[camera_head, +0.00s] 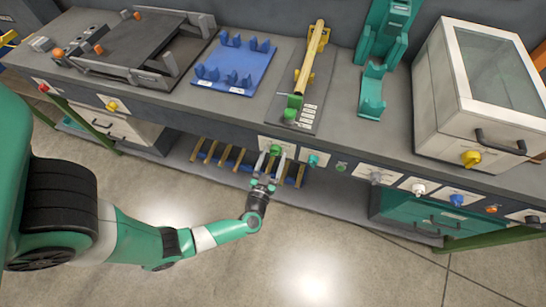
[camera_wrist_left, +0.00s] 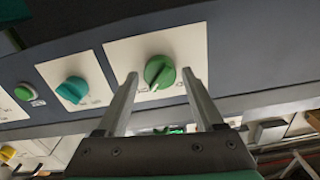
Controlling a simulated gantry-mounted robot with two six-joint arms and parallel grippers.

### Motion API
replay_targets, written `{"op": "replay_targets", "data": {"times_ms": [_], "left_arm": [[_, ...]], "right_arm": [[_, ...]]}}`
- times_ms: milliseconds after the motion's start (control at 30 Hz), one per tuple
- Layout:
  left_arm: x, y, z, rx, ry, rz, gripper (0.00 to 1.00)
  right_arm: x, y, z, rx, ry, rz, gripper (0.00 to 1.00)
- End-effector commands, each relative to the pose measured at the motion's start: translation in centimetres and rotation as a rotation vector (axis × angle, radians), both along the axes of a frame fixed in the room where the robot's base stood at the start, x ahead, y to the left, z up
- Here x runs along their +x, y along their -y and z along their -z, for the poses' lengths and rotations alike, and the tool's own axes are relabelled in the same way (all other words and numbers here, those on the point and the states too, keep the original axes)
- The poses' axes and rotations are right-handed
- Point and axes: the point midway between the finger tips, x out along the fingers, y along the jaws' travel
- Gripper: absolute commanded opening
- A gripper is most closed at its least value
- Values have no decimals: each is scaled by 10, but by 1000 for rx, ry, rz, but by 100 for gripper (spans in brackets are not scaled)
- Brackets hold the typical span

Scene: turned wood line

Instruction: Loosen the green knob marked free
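The green knob (camera_head: 275,150) sits on a white plate on the bench's front panel. It also shows in the left wrist view (camera_wrist_left: 159,71), with a pale pointer line and small marks on the plate, too small to read. My left gripper (camera_head: 272,158) is open in front of it. In the left wrist view the two fingertips (camera_wrist_left: 160,77) stand on either side of the knob, with a gap on each side; I cannot tell how deep they reach. My right gripper is not in view.
A teal knob (camera_wrist_left: 72,90) and a green button (camera_wrist_left: 25,92) are beside it on the panel. A yellow knob (camera_head: 112,106) is farther left; a grey knob (camera_head: 376,178) and several others are to the right. A shelf (camera_head: 340,208) runs below; the floor in front is clear.

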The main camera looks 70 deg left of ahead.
Motion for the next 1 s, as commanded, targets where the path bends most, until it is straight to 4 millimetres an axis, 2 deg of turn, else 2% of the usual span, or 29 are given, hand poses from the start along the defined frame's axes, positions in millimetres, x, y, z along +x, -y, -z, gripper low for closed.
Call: {"op": "replay_targets", "data": {"times_ms": [33, 300, 367, 733, 1000], "left_arm": [[0, 0, 0, 0, 0, 0, 58], [0, 0, 0, -1, -1, 0, 9], [0, 0, 0, -1, -1, 0, 0], [0, 0, 0, -30, 36, 0, 0], [0, 0, 0, -131, 165, 0, 0]], "right_arm": [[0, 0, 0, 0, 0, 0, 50], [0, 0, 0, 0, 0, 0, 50], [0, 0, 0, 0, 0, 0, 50], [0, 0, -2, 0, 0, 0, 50], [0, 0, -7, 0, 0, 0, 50]]}}
